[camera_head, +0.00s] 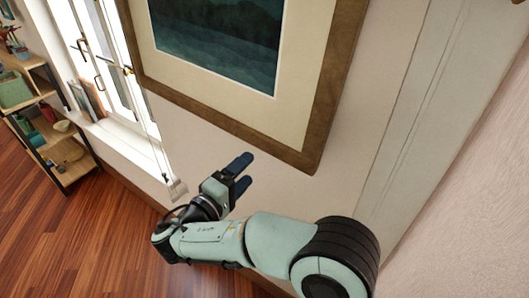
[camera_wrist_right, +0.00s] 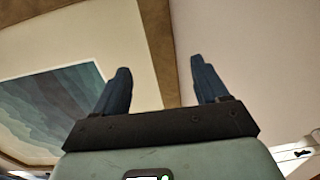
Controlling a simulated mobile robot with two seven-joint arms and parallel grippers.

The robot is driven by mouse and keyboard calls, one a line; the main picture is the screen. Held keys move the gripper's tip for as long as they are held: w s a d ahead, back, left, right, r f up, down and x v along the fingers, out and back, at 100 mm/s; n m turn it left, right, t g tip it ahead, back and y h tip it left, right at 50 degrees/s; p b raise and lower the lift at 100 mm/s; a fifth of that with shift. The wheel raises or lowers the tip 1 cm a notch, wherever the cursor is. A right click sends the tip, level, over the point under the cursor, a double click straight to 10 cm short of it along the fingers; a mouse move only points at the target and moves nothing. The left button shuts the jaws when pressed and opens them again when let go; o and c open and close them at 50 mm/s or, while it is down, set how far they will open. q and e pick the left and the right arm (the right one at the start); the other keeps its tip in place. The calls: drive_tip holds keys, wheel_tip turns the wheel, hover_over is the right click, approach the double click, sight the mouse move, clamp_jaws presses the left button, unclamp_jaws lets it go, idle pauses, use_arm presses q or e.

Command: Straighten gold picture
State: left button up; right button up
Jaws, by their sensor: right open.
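The picture hangs on the wall at the upper middle of the head view, with a brown-gold wooden frame (camera_head: 331,85), a cream mat and a dark teal landscape. My right gripper (camera_head: 246,169) is open and empty, just below the frame's bottom edge in the picture. In the right wrist view, the frame (camera_wrist_right: 160,40) runs up between the two open fingers of my right gripper (camera_wrist_right: 160,66); I cannot tell whether they touch it. My left gripper is not in view.
A white window (camera_head: 103,60) with a sill stands left of the picture, a hanging cord with a pale tassel (camera_head: 177,189) beside it. A wooden shelf (camera_head: 60,140) with bowls is at far left. Pale trim (camera_head: 420,90) runs right of the picture. Wood floor (camera_head: 60,235) is clear.

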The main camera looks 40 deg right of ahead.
sight(269, 148)
drive_tip(key=x, duration=0.9)
drive_tip(key=shift+f+p, duration=0.1)
drive_tip(key=shift+p, duration=0.3)
clamp_jaws()
